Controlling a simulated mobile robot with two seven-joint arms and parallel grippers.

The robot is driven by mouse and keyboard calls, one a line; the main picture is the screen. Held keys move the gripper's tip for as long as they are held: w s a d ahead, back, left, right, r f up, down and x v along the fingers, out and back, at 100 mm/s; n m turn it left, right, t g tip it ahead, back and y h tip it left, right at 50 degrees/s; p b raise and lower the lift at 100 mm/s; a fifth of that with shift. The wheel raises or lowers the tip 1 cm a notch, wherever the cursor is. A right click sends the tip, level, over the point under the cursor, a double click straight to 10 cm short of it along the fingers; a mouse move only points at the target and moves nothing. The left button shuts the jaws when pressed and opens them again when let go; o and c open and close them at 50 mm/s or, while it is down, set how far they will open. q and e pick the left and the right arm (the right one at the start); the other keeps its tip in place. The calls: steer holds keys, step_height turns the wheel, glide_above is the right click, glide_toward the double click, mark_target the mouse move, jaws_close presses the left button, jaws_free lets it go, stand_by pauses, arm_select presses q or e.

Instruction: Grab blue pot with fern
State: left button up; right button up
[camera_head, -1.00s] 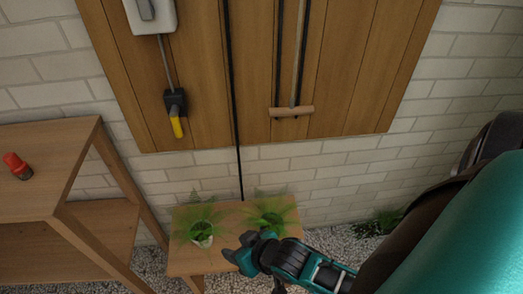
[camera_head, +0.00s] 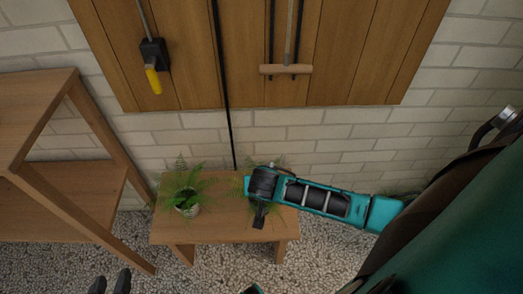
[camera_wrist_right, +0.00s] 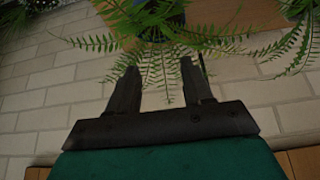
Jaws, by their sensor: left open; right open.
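In the head view a fern (camera_head: 184,190) stands in a pale pot (camera_head: 187,209) on the left of a small wooden bench (camera_head: 222,233). A second fern (camera_head: 277,170) at the bench's right is mostly covered by my right gripper (camera_head: 259,216); its pot is hidden there. In the right wrist view a dark bluish pot (camera_wrist_right: 166,20) with fern fronds (camera_wrist_right: 160,50) is at the top middle, just beyond the open, empty right fingers (camera_wrist_right: 162,88). Fronds hang across the gap between them. My left gripper (camera_head: 110,283) is open and empty at the bottom left.
A wooden shelf unit (camera_head: 45,170) stands left of the bench. The brick wall (camera_head: 330,130) is close behind it, with tools hanging on a wooden panel (camera_head: 330,50). Pebbled floor (camera_head: 215,265) lies in front. Another pot (camera_wrist_right: 296,8) shows at the wrist view's upper right.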

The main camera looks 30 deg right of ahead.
mark_target(267, 207)
steer(key=b+x, duration=0.2)
steer(key=x, duration=0.3)
steer(key=shift+w+f, duration=0.15)
steer(key=shift+f, duration=0.2)
steer(key=shift+c, duration=0.3)
jaws_close()
steer(key=shift+r, duration=0.1)
stand_by(0.7)
